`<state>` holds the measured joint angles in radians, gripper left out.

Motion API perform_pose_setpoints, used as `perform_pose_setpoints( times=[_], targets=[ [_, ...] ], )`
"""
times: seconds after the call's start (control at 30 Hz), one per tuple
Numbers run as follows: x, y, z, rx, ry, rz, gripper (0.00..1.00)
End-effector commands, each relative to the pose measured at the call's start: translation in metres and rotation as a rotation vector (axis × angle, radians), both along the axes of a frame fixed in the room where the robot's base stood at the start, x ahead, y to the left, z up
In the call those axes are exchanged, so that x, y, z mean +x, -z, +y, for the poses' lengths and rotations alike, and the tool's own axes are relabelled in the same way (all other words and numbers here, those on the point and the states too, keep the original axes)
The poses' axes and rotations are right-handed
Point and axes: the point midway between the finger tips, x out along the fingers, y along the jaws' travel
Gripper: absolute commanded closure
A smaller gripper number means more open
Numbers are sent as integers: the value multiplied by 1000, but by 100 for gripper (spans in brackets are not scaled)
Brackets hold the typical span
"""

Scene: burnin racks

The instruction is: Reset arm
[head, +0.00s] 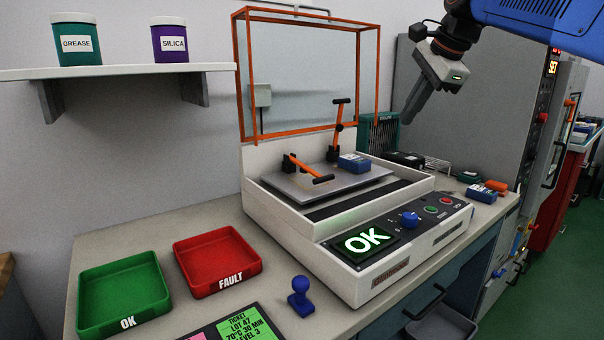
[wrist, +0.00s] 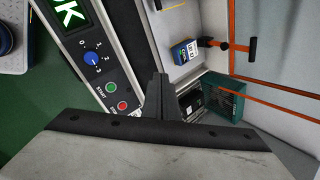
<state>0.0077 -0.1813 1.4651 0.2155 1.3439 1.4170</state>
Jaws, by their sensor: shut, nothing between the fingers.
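My gripper (head: 418,110) is in the upper right of the head view, raised above the bench at the test machine's right end. Its fingers are together, point down and to the left, and hold nothing. In the wrist view the shut fingers (wrist: 158,92) show at the middle, over the machine's edge. My blue arm (head: 545,22) reaches in from the top right corner. The test machine (head: 345,270) stands on the bench with its orange-framed clear cover raised. Its screen reads OK in green.
A blue module (head: 354,162) sits on the machine's plate by two orange-handled clamps. Green OK tray (head: 125,292), red FAULT tray (head: 218,262) and a blue stamp (head: 300,297) stand left. Modules (head: 480,193) lie right. A grey cabinet (head: 480,125) stands behind my gripper. A shelf (head: 120,71) holds two jars.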

Motion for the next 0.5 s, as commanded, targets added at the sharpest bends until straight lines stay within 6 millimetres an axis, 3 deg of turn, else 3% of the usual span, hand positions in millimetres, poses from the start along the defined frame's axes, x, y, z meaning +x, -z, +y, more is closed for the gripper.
perform_pose_setpoints(
  times=[0.03, 0.27, 0.5],
  targets=[
    [-16, 14, -2, -36, -45, -6, 100],
    [-75, 79, -12, -219, -279, -35, 100],
    [-140, 156, -23, -403, -540, -54, 100]
  ],
)
